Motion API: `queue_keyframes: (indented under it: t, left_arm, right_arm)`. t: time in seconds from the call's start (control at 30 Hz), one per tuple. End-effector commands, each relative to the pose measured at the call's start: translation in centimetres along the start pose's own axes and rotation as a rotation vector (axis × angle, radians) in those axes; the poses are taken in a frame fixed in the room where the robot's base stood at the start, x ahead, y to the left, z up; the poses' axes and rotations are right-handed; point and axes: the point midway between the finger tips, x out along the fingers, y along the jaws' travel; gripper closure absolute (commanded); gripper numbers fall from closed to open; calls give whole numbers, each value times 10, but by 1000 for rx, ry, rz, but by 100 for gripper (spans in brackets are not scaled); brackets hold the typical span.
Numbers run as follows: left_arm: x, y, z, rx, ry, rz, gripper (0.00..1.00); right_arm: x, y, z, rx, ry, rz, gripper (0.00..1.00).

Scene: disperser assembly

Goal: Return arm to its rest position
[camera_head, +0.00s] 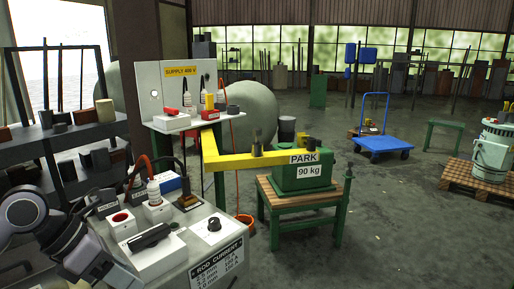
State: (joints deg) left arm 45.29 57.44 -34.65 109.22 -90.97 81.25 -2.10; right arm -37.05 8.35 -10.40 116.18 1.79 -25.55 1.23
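My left arm comes in at the lower left, beside the grey console, and its grey end, the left gripper (112,272), is at the bottom edge. Its fingers cannot be made out, so I cannot tell whether it is open or shut. No held thing is visible. My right gripper is not in view. A yellow arm (235,161) runs from beside the supply panel to a green block (301,178) on a wooden-topped green stand. A "PARK" label shows at the yellow arm's right end, and "90 kg" on the block.
The console (218,262), marked "ROD CURRENT", carries bottles, boxes and a dark-handled device (150,238). A white supply panel (178,85) stands behind it. A loaded shelf (70,140) is at left. A blue trolley (380,143) and drum pallet (470,176) stand right. The floor at lower right is clear.

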Motion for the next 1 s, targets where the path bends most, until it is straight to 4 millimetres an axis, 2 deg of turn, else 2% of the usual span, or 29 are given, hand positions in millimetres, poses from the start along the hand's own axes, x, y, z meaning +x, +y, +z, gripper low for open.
queue_keyframes:
  t: [0.03,0.13,0.3,0.43,0.5,0.6,0.67,0.77,0.87,1.0]
  left_arm:
    - [11,-20,8,-25,-46,-97,47]
    - [29,-59,23,-102,-158,-295,47]
    - [38,-115,54,-355,-383,-648,47]
    - [31,-132,73,-645,-559,-880,47]
    - [28,-129,79,-829,-648,-980,47]
    - [28,-115,79,-1123,-766,-1090,47]
    - [32,-102,72,-1314,-829,-1134,47]
    - [46,-78,49,-1657,-920,-1171,47]
    - [68,-58,10,-2022,-985,-1155,47]
    - [106,-51,-64,-2531,-1022,-1047,47]
  right_arm:
    - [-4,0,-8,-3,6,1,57]
    - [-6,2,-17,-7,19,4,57]
    - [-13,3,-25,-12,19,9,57]
    - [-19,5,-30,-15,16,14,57]
    - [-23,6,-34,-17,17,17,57]
    - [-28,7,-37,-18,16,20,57]
    - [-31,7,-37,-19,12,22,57]
    - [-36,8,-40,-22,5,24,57]
    - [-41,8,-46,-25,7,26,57]
    - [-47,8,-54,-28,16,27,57]
